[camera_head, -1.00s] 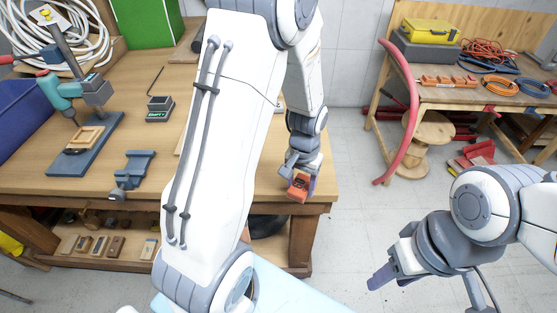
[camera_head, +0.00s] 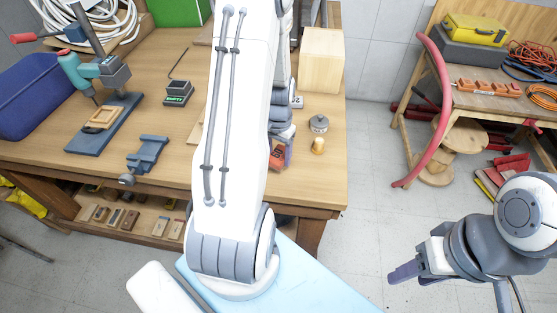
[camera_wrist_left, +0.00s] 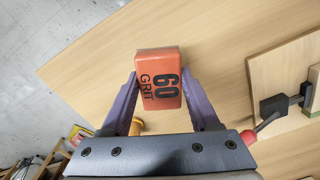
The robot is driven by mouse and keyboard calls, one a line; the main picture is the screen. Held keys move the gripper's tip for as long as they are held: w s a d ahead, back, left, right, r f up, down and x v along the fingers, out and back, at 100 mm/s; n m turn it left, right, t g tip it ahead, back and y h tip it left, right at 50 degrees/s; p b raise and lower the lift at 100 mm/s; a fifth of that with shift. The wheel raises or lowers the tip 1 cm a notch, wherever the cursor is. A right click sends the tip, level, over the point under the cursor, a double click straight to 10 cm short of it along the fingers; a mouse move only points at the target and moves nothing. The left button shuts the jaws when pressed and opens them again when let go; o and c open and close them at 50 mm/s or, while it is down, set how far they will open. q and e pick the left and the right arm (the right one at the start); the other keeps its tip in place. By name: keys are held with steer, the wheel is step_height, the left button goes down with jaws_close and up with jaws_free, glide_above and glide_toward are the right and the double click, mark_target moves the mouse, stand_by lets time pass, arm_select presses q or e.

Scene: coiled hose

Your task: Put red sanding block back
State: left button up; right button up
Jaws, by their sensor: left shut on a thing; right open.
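The red sanding block (camera_wrist_left: 158,80), printed "60 GRIT", is between the fingers of my left gripper (camera_wrist_left: 162,98), which is shut on it. In the head view the block (camera_head: 277,158) shows just past my left forearm, over the right part of the wooden workbench (camera_head: 325,180); my arm hides part of the gripper. Several blocks (camera_head: 114,217) in different colours stand in a row on the shelf under the bench (camera_head: 152,238). My right gripper (camera_head: 405,272) is open and empty over the floor at lower right.
A pale wooden box (camera_head: 322,60), a small grey round weight (camera_head: 319,124) and a yellowish knob-like piece (camera_head: 318,146) stand on the bench at right. A vise (camera_head: 147,153), a drill stand (camera_head: 103,120) and a dark "EMPTY" box (camera_head: 178,93) stand at left. A second bench (camera_head: 480,105) is at far right.

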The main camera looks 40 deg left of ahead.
mark_target(278, 162)
arm_select(q)
step_height(278, 162, down, 4)
steer(key=shift+a+r+p, duration=0.1)
steer(key=shift+r+p, duration=0.05)
steer(key=shift+p, duration=0.4)
steer(key=shift+f, duration=0.2)
steer(key=shift+f, duration=0.2)
steer(key=o, duration=1.5)
steer(key=shift+c, duration=0.2)
